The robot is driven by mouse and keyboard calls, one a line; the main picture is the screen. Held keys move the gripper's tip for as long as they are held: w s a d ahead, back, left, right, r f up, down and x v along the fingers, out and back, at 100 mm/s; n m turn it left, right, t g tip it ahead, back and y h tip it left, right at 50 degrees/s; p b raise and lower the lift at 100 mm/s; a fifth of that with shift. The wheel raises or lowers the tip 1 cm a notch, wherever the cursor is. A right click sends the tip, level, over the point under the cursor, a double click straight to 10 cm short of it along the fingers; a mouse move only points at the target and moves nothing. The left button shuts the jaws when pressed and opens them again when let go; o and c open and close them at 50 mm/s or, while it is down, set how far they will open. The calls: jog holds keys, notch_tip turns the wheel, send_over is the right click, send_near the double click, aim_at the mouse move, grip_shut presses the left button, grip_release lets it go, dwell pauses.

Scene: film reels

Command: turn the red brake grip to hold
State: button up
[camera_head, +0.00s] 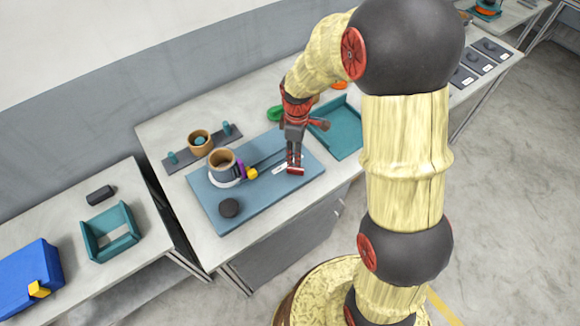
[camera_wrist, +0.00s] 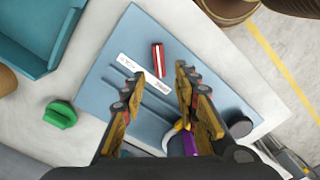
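The red brake grip (camera_wrist: 158,59) is a short bar, standing upright in the wrist picture near the end of a white label plate (camera_wrist: 143,74) whose words are too small to read. In the head view the red brake grip (camera_head: 296,171) lies on the blue board (camera_head: 222,207), just below my gripper (camera_head: 294,160). In the wrist view my gripper (camera_wrist: 158,76) has its two fingers spread wide, with the grip beyond the tips between them. It holds nothing. Whether the fingertips touch the board cannot be told.
A green object (camera_wrist: 61,114) and a teal tray (camera_head: 340,133) are close by. A rack with a wooden ring (camera_head: 200,141) stands behind.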

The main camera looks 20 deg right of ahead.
aim_at(295, 169)
jog(key=shift+w+f+n, duration=0.1)
jog(key=shift+n, duration=0.2)
jog(key=shift+f, duration=0.15)
notch_tip(295, 169, down, 7)
jog(key=shift+f+b, duration=0.2)
jog(key=shift+b, duration=0.5)
jog(key=shift+c, duration=0.7)
grip_shut()
